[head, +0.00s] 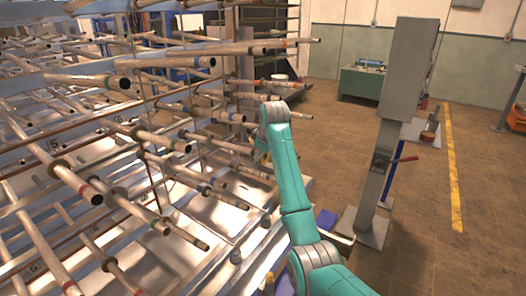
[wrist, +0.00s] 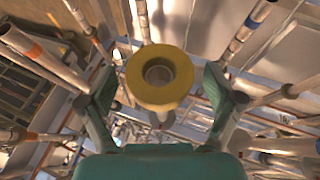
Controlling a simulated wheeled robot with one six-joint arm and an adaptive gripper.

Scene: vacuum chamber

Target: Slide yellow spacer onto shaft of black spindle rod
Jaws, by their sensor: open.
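The yellow spacer (wrist: 160,77) is a thick ring in the middle of the wrist view, seen nearly end-on. A round greyish hollow end shows inside its hole, but I cannot tell whether that is a rod end. My gripper (wrist: 159,84) is open, with one teal finger on each side of the spacer and a visible gap to both. In the head view the gripper is mostly hidden behind my arm, beside the rack. Many rods with dark ends stick out there, and I cannot tell which is the black spindle rod.
A dense rack of protruding rods (head: 165,140) fills the left of the head view and surrounds my gripper in the wrist view. A grey post (head: 398,110) stands right of my arm. A green cabinet (head: 361,84) stands behind. The tiled floor at right is mostly free.

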